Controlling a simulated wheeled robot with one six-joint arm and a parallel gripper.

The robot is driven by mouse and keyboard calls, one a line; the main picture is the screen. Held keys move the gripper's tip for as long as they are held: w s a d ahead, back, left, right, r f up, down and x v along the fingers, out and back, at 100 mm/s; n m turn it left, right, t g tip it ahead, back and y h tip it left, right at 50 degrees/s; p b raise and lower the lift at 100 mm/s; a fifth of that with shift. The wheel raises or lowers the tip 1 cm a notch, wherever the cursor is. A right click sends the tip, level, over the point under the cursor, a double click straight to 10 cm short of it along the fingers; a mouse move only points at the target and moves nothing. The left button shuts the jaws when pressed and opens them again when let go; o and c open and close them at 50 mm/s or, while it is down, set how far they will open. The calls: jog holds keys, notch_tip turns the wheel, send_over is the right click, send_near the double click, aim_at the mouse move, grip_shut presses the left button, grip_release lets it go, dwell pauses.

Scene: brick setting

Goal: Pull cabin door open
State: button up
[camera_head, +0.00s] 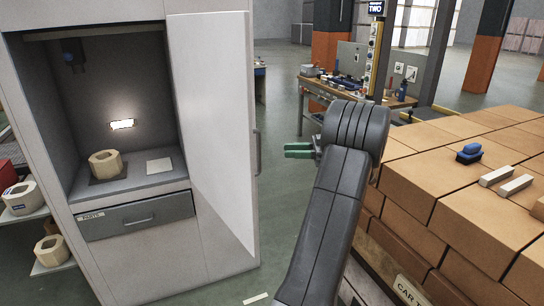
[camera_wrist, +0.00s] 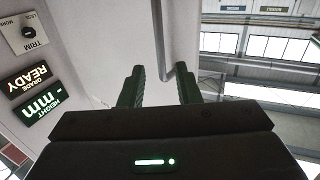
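The cabin door (camera_head: 212,120) is a white panel at the right side of the cabinet opening. In the head view it stands swung out towards me, and the inside is visible to its left. A grey bar handle (camera_head: 258,152) sits at its outer right side. My gripper (camera_head: 300,150), with green fingers, points left at the handle from the right, with a gap in the head view. In the wrist view my gripper (camera_wrist: 160,85) has its fingers apart, and the handle (camera_wrist: 160,45) shows in line with the space between them. Nothing is held.
A stack of bricks (camera_head: 470,190) stands close on the right of my arm. A workbench (camera_head: 345,95) is behind. Floor is clear between the door and the bench.

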jog(key=shift+d+p, duration=1.75)
jog(key=shift+p, duration=0.5)
jog(key=shift+a+f, duration=0.1)
jog(key=b, duration=0.1)
send_over(260, 169)
jog(key=shift+w, duration=0.3)
jog(key=shift+a, duration=0.2)
jog(key=shift+d, duration=0.1)
